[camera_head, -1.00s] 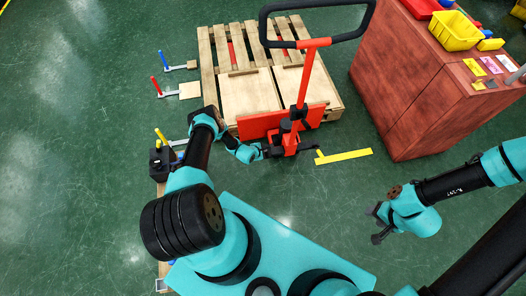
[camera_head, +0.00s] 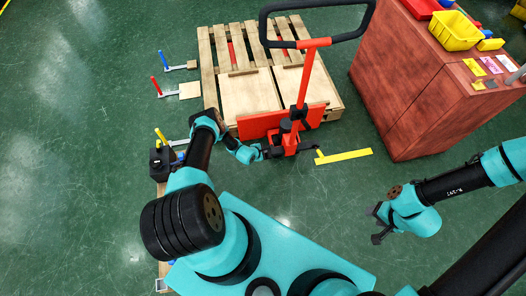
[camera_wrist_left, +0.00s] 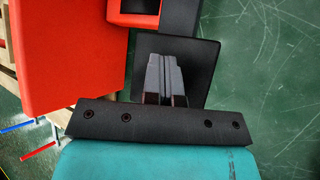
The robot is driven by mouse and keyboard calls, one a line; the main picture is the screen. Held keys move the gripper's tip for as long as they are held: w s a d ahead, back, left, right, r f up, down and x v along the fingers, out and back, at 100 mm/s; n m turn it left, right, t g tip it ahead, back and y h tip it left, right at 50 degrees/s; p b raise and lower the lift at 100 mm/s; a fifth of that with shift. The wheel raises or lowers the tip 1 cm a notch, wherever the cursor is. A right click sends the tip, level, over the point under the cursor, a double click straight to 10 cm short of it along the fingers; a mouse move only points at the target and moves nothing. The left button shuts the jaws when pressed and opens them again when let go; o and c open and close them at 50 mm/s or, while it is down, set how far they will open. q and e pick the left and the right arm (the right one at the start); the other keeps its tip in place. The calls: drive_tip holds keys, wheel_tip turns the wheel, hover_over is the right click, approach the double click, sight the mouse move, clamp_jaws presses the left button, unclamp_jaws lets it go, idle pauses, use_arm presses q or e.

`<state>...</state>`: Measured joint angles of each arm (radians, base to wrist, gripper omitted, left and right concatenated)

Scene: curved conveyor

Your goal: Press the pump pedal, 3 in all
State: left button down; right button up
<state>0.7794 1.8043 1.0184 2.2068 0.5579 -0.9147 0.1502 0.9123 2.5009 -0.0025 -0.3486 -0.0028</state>
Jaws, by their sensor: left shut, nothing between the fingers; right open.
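A red pallet jack (camera_head: 290,138) with a black looped handle (camera_head: 369,20) stands at the near side of a wooden pallet (camera_head: 248,92). In the left wrist view, a black square plate, which looks like the pump pedal (camera_wrist_left: 206,58), lies beneath my left gripper (camera_wrist_left: 165,62). The left fingers are together and empty, over the plate; whether they touch it I cannot tell. In the head view the left gripper (camera_head: 267,153) is small and dark at the jack's base, and the pedal blends with it. My right gripper (camera_head: 375,225) is open and empty over the floor at right.
A red-brown cabinet (camera_head: 405,80) stands at the right with a yellow bin (camera_head: 453,31) on top. A yellow bar (camera_head: 345,156) shows right of the jack.

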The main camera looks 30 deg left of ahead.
use_arm(q)
drive_tip(key=shift+f, duration=0.55)
idle(0.5)
idle(0.4)
drive_tip(key=shift+r, duration=1.95)
drive_tip(key=shift+r, duration=0.1)
drive_tip(key=shift+r, duration=2.45)
wheel_tip(320, 180, up, 4)
drive_tip(key=shift+f, duration=0.1)
drive_tip(key=shift+f, duration=0.1)
idle(0.3)
